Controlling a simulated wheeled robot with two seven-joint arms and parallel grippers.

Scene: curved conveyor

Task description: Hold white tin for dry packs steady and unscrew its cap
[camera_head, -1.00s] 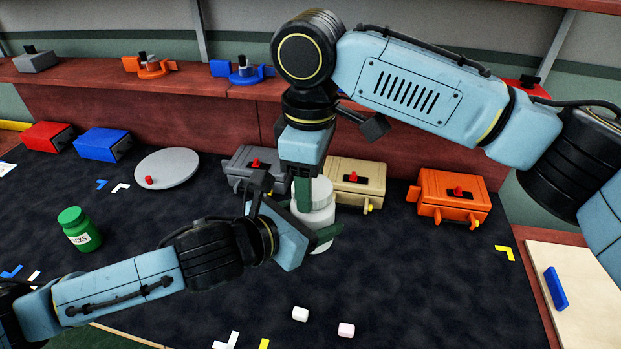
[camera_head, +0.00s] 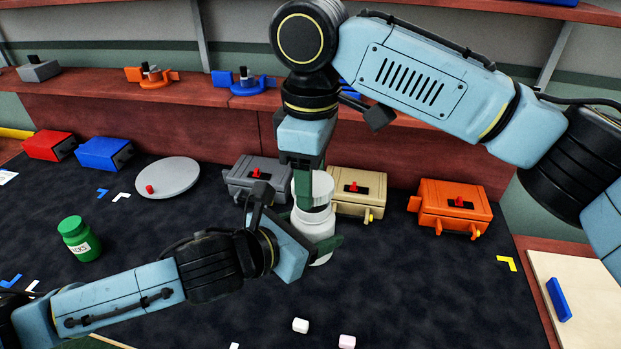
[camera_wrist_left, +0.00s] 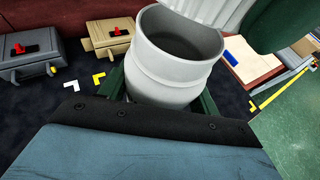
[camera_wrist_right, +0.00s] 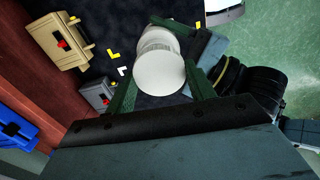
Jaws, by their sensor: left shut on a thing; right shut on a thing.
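The white tin (camera_head: 318,226) stands upright near the middle of the dark mat. My left gripper (camera_head: 312,230) is shut around its body from the left. The white cap (camera_head: 322,186) is over the tin in my right gripper (camera_head: 313,192), which reaches down from above and is shut on it. In the left wrist view the tin (camera_wrist_left: 165,78) shows an open dark mouth, and the cap (camera_wrist_left: 212,10) is raised off the rim. In the right wrist view the cap (camera_wrist_right: 160,72) sits between both green fingers and covers most of the tin (camera_wrist_right: 157,38).
Grey (camera_head: 257,178), beige (camera_head: 358,192) and orange (camera_head: 452,208) boxes stand behind the tin. A green jar (camera_head: 80,240) and a grey disc (camera_head: 168,179) are at left. A white block (camera_head: 300,325) and a pink block (camera_head: 347,341) lie in front.

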